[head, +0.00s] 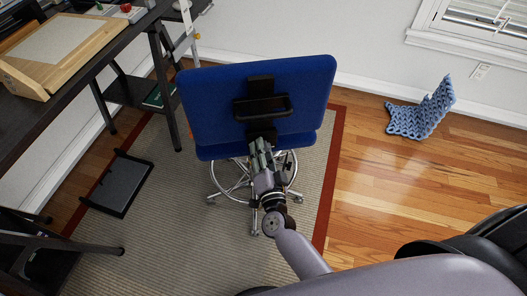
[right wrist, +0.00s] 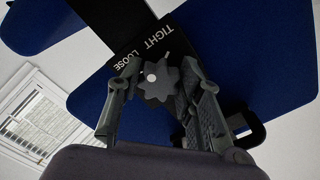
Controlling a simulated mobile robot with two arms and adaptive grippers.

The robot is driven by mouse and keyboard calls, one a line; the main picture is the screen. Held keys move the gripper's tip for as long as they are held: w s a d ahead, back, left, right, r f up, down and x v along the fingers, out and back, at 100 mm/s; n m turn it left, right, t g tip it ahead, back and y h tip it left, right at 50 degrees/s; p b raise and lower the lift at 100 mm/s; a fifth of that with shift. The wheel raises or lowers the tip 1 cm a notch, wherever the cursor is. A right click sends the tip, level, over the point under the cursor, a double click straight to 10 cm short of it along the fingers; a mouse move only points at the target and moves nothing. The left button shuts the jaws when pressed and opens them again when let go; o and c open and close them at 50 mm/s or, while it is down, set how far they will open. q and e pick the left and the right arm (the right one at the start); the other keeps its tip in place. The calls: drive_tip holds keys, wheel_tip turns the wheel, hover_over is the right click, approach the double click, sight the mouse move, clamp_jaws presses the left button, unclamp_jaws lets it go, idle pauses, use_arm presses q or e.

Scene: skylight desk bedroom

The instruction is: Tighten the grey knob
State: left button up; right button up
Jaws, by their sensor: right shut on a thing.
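The grey knob (right wrist: 158,80) is star-shaped with a pale centre and shows in the right wrist view. It sits on a black bracket (right wrist: 150,38) printed "TIGHT" and "LOOSE", on the back of a blue chair. My right gripper (right wrist: 155,85) is shut on the knob, one finger on each side of it. In the head view my right gripper (head: 262,150) reaches the chair's back support below the blue backrest (head: 310,90) and hides the knob there. My left gripper is in neither view.
The chair stands on a grey rug (head: 180,225) with a red border. A dark desk (head: 85,80) with a wooden drawing board (head: 62,48) is at left. A footrest (head: 118,183) lies on the rug.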

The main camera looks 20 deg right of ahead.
drive_tip(key=m+b, duration=0.3)
drive_tip(key=m, duration=0.9)
drive_tip(key=shift+r, duration=0.1)
drive_tip(key=shift+m, duration=0.3)
idle(0.3)
drive_tip(key=o, duration=1.2)
drive_tip(key=shift+c, duration=0.2)
drive_tip(key=shift+s, duration=0.1)
drive_tip(key=s+a, duration=0.1)
drive_tip(key=s, duration=1)
drive_tip(key=shift+s+a, duration=0.3)
drive_tip(key=shift+s, duration=0.1)
